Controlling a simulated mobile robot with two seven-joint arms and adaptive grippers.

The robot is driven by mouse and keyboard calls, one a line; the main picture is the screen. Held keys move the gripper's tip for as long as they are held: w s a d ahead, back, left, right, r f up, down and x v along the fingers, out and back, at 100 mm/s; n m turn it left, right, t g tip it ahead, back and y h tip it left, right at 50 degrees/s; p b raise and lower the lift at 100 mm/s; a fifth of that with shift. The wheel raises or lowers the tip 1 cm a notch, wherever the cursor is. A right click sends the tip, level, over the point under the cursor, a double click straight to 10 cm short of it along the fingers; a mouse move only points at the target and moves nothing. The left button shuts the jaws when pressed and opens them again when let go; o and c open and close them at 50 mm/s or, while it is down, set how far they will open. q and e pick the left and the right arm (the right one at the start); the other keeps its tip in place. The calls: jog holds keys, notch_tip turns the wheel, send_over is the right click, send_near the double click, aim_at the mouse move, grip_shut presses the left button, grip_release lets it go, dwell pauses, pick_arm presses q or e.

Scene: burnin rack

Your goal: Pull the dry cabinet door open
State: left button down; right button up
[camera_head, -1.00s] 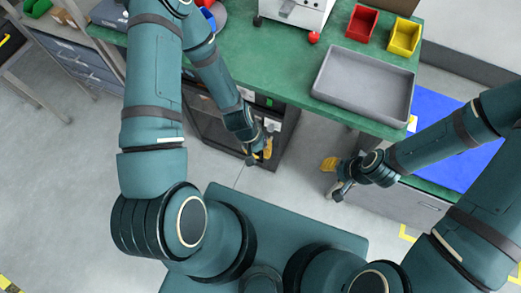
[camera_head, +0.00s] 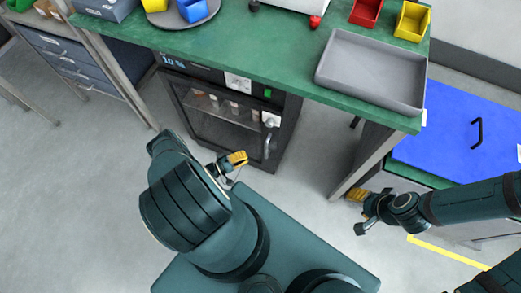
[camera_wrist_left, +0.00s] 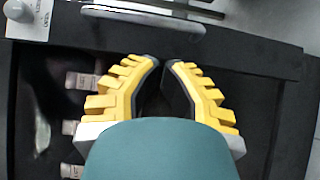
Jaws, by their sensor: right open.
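The dry cabinet (camera_head: 285,128) stands under the green bench, with a dark-framed glass door (camera_head: 212,130) that looks shut. Its upright handle (camera_head: 268,142) is on the door's right side. My left gripper (camera_head: 238,158), with yellow fingers, is in front of the door's lower part, left of the handle. In the left wrist view its fingertips (camera_wrist_left: 163,63) are close together with a narrow dark gap; no held thing shows. A pale bar on a dark frame (camera_wrist_left: 150,14) lies beyond them. My right gripper (camera_head: 358,210) is open and empty, right of the cabinet near the bench leg.
A grey tray (camera_head: 372,72) sits on the green bench (camera_head: 250,50), with red (camera_head: 366,12) and yellow (camera_head: 411,20) bins behind it. A blue-topped unit (camera_head: 455,135) stands at right. A drawer unit (camera_head: 80,65) is at left. The floor before the cabinet is open.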

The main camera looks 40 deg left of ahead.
aim_at(270, 145)
pick_arm(q)
jog(key=x, duration=1)
jog(key=shift+a+r+b, duration=0.1)
jog(key=shift+r+b, duration=0.05)
jog(key=shift+b, duration=0.2)
jog(key=shift+s, duration=0.15)
